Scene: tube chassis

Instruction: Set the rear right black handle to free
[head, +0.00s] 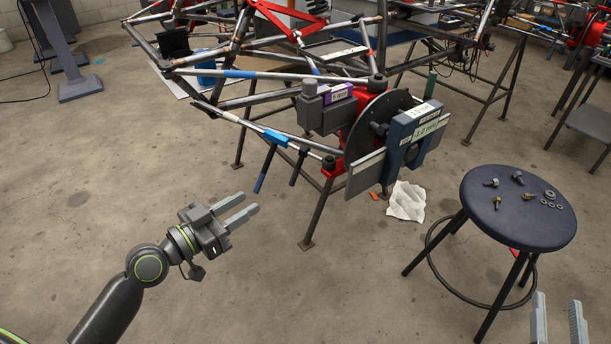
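A dark bar-like handle (299,166) hangs down below the front corner of the tube chassis (250,74). A second dark bar with blue on it (265,170) hangs to its left. I cannot tell which, if either, is the rear right black handle, nor whether it is set to free.
A dark disc (378,125) and a blue-grey block with labels (412,135) sit at the chassis corner. A round blue stool (518,222) with several small metal parts stands at right. A crumpled white cloth (406,203) lies on the floor. The floor at front centre is clear.

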